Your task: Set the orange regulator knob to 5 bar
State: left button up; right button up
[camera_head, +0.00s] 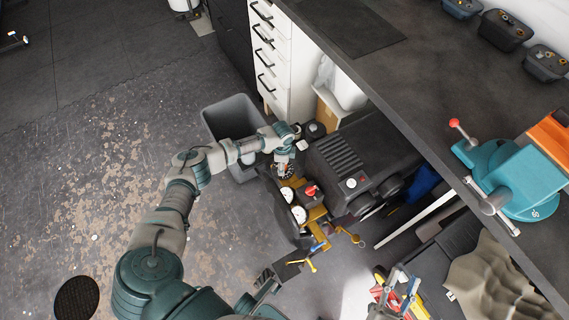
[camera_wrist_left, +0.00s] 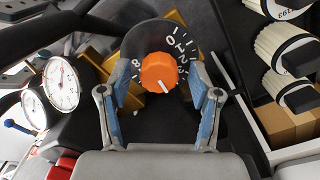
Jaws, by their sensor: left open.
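The orange regulator knob (camera_wrist_left: 159,72) sits on a round black dial plate (camera_wrist_left: 150,38) with white numerals in the left wrist view. Its white pointer mark faces down and slightly right in that view; the value it points to is not readable. My left gripper (camera_wrist_left: 160,76) is open, with one blue-padded finger on each side of the knob and gaps visible between. In the head view my left gripper (camera_head: 284,165) is at the compressor (camera_head: 350,160), and the knob is mostly hidden. My right gripper (camera_head: 397,285) is at the lower right; its jaw opening is unclear.
Two white gauges (camera_wrist_left: 62,84) are beside the dial, with brass fittings and a red part around them. A grey bin (camera_head: 230,118) stands behind my left wrist. The workbench (camera_head: 430,75) with a teal vise (camera_head: 515,175) overhangs the right side. Open floor lies left.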

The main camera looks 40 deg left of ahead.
pick_arm(q)
jog(key=c, duration=1.1)
jog(key=shift+m, duration=2.3)
jog(key=shift+c, duration=0.2)
